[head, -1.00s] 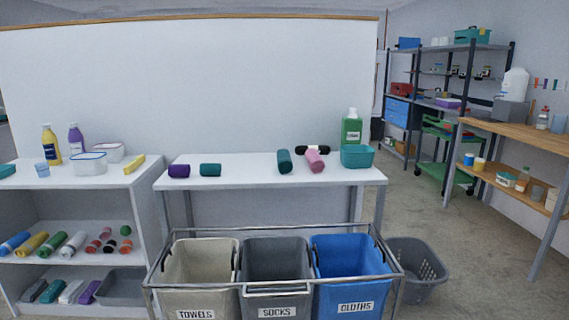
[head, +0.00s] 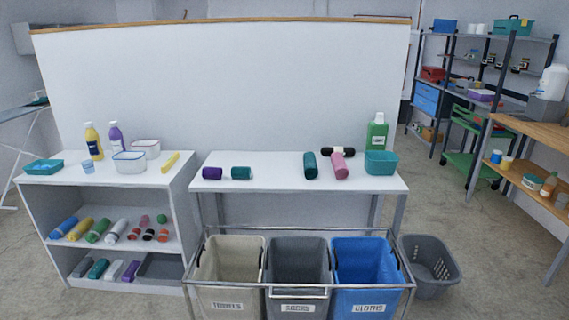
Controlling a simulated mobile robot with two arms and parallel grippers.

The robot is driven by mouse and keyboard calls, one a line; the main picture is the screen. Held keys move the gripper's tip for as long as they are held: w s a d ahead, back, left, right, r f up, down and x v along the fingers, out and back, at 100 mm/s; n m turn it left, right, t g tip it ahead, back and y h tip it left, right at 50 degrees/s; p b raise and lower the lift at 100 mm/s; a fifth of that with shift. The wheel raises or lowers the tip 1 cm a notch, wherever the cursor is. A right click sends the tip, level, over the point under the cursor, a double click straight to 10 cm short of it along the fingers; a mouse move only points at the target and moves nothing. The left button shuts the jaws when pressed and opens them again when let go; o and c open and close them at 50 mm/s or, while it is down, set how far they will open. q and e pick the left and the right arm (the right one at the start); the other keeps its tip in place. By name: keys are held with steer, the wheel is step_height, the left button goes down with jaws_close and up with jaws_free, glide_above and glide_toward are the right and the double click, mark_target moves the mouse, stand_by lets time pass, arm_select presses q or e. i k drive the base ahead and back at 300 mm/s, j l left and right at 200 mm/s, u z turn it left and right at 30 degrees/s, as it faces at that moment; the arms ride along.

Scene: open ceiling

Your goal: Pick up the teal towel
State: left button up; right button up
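Several rolled cloths lie on the white table (head: 270,185). A teal roll (head: 241,173) lies near its left end, beside a purple roll (head: 212,173). A darker teal roll (head: 310,166) lies further right, beside a pink roll (head: 340,166), with a black roll (head: 338,151) behind. Another teal rolled item (head: 98,269) sits on the bottom shelf of the left unit. I cannot tell which of these is the towel. Neither of my grippers shows.
A wheeled frame with beige (head: 229,290), grey (head: 298,290) and blue (head: 364,285) bins stands before the table. A grey basket (head: 430,265) is on the floor to its right. A teal tub (head: 381,162) and green bottle (head: 377,133) stand at the table's right end.

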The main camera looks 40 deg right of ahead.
mark_target(311, 170)
steer(key=l+u, duration=0.65)
steer(key=u, duration=0.2)
steer(key=k+l+u, duration=0.15)
steer(key=l+u, duration=0.25)
steer(key=k+l+u, duration=0.35)
steer(key=k+l, duration=0.5)
steer(key=l, duration=0.5)
steer(key=k+l+u, duration=0.35)
steer(key=k+l, duration=0.65)
steer(key=l, duration=0.15)
